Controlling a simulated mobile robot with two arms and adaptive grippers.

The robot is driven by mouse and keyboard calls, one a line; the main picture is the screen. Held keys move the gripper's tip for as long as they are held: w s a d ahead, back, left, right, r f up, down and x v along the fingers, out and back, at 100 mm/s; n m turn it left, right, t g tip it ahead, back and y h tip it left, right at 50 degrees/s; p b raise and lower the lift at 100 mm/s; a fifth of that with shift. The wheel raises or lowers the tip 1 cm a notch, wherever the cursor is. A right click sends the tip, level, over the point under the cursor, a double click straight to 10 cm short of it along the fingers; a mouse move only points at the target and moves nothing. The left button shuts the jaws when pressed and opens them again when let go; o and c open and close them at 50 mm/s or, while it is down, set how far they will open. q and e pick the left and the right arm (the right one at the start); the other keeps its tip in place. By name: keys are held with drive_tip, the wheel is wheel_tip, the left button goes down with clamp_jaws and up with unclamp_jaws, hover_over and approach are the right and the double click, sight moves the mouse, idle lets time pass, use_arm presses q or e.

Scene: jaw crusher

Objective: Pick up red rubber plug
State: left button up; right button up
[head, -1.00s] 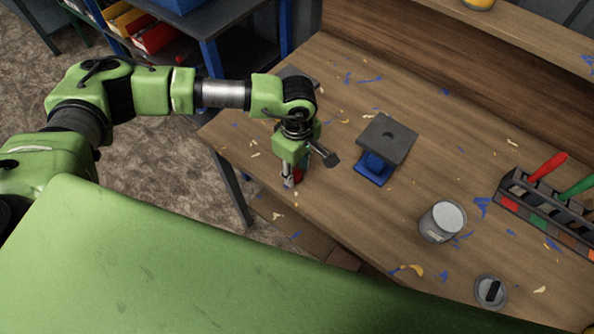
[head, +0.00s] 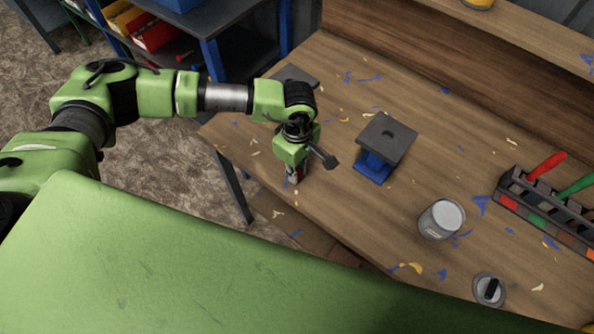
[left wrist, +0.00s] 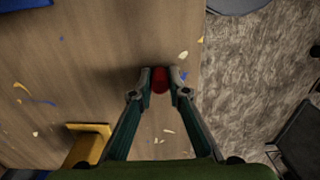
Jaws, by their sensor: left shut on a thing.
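The red rubber plug (left wrist: 160,80) sits between the two fingertips of my left gripper (left wrist: 160,84) in the left wrist view. The fingers are shut on it from both sides. I cannot tell whether the plug touches the bench top. My right gripper is in neither view.
On the workbench (head: 330,220) stand a blue stand with a dark square top (head: 387,138), a grey can (head: 441,220), a round grey piece with a black handle (head: 489,290) and a tool rack (head: 530,200). Scraps lie scattered. The floor is beyond the left edge.

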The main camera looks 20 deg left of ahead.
use_arm(q)
drive_tip(key=shift+r, duration=0.4)
drive_tip(key=s+d+r+b, duration=0.5)
drive_tip(key=s+d+r, duration=0.2)
drive_tip(key=s+r, duration=0.5)
drive_tip(key=shift+b, duration=0.35)
drive_tip(key=shift+f, duration=0.15)
